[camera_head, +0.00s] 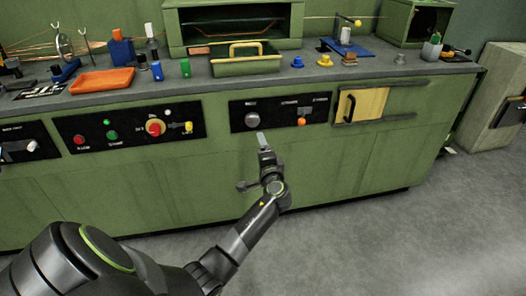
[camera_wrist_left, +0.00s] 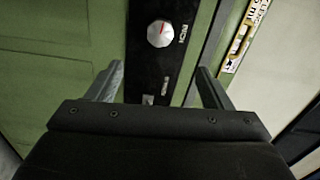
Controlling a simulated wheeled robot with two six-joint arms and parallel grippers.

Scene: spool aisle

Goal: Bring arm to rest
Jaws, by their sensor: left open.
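My left arm reaches in from the lower left in the head view. Its gripper (camera_head: 262,140) is in front of the green cabinet, just below a black control panel (camera_head: 280,113) with a round grey knob (camera_head: 252,119). In the left wrist view the two fingers of the gripper (camera_wrist_left: 160,68) stand apart with nothing between them. Beyond the fingertips, a pale round knob (camera_wrist_left: 160,33) with a red mark sits on the black panel, apart from the fingers. My right gripper is not in view.
The green cabinet (camera_head: 330,165) carries a grey worktop with an orange tray (camera_head: 101,81), a green handled tray (camera_head: 246,66) and several small parts. A second black panel (camera_head: 131,130) with buttons is to the left. A yellow drawer front (camera_head: 368,104) is to the right. Grey floor (camera_head: 400,240) is clear.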

